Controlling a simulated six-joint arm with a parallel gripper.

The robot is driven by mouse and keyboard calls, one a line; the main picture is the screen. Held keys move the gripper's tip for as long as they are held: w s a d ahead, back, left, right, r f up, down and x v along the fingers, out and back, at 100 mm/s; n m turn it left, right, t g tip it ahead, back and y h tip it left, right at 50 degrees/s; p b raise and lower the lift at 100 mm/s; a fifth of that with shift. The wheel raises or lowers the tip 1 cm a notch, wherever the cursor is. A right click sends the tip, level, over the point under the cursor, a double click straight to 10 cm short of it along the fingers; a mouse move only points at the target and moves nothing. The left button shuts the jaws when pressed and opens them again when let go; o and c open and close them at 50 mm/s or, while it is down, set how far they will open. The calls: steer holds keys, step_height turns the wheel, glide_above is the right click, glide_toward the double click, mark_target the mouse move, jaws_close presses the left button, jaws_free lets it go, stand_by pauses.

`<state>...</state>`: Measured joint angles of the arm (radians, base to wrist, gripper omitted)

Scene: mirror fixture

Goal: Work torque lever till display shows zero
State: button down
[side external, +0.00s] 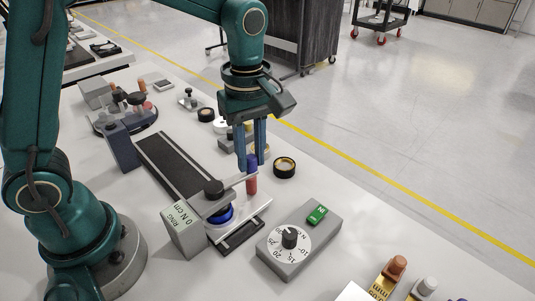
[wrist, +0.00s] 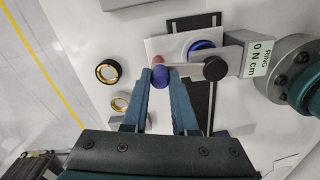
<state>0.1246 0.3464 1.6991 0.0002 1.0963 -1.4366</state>
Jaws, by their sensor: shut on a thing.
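The torque lever is a grey bar (wrist: 187,69) running from a black knob (side external: 213,187) to an upright handle with a red shaft (side external: 251,184) and a blue-purple top. My gripper (side external: 252,165) points down from above, shut on the lever handle. In the wrist view, the blue handle top (wrist: 160,78) sits between the two blue fingertips. The display (side external: 182,219) on the grey block reads "RING 0 N cm"; it also shows in the wrist view (wrist: 260,57). A blue ring (side external: 222,215) lies under the knob end, partly hidden by the lever.
A grey dial box (side external: 299,243) with a green switch (side external: 317,214) stands to the right. A dark rail (side external: 174,164) runs behind the lever. A black-and-gold ring (side external: 284,167) lies near the handle. Brass-based plugs (side external: 391,276) stand at front right. White table is clear between them.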

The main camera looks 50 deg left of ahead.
steer(key=shift+w+a, duration=0.1)
steer(key=shift+a, duration=0.05)
stand_by(0.4)
steer(key=c, duration=0.7)
jaws_free()
steer(key=shift+r, duration=0.1)
steer(key=shift+r, duration=2.5)
